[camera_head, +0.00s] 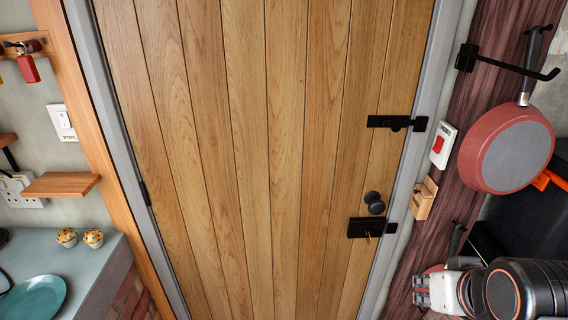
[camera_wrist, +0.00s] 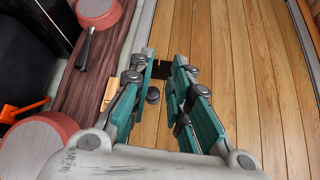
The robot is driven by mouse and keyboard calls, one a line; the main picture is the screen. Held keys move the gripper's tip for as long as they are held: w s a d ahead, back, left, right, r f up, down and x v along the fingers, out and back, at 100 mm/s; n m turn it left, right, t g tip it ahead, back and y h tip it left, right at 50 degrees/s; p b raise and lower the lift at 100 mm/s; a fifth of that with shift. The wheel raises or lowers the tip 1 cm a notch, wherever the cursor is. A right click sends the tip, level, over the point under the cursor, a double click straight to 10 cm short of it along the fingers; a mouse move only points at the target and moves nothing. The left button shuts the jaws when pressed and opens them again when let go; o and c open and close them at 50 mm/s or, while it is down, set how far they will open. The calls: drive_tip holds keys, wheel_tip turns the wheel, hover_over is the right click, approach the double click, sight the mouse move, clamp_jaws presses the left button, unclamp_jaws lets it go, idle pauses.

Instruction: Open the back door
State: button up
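The back door (camera_head: 230,150) is made of vertical wooden planks and looks closed in its grey frame. On its right side are a black bolt (camera_head: 395,122), a round black knob (camera_head: 374,202) and a black lock (camera_head: 366,228) below the knob. The wrist view shows the door planks (camera_wrist: 255,80), the knob (camera_wrist: 153,96) and the lock (camera_wrist: 163,70). My gripper (camera_wrist: 164,66) has teal fingers spread apart, with the knob and lock showing in the gap. It appears empty, and I see no contact with the door hardware. My arm shows at the lower right in the head view.
A red pan (camera_head: 508,150) hangs from a black hook on the dark wooden post right of the door. A red switch (camera_head: 441,145) and a small wooden holder (camera_head: 423,198) are beside the frame. A counter (camera_head: 75,275) with a teal plate (camera_head: 35,298) is at left.

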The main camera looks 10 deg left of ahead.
drive_tip(key=shift+o, duration=1.1)
drive_tip(key=w+d+r+n+t+h+p, duration=0.2)
drive_tip(key=w+d+r+n+t+p, duration=0.15)
drive_tip(key=w+r, duration=0.45)
drive_tip(key=w+d+r+n+t+h+p, duration=0.2)
drive_tip(key=w+d+r+n+t+h, duration=0.25)
drive_tip(key=w, duration=0.55)
drive_tip(key=n+t+y+p, duration=0.35)
drive_tip(key=n+y, duration=0.65)
drive_tip(key=n, duration=0.4)
approach(397, 128)
drive_tip(key=shift+g, duration=0.45)
drive_tip(key=w, duration=0.3)
drive_tip(key=w+a, duration=0.1)
drive_tip(key=w, duration=0.3)
drive_tip(key=w+a, duration=0.1)
drive_tip(key=w, duration=0.2)
drive_tip(key=shift+w+r+b, duration=0.35)
drive_tip(key=shift+r+b, duration=0.05)
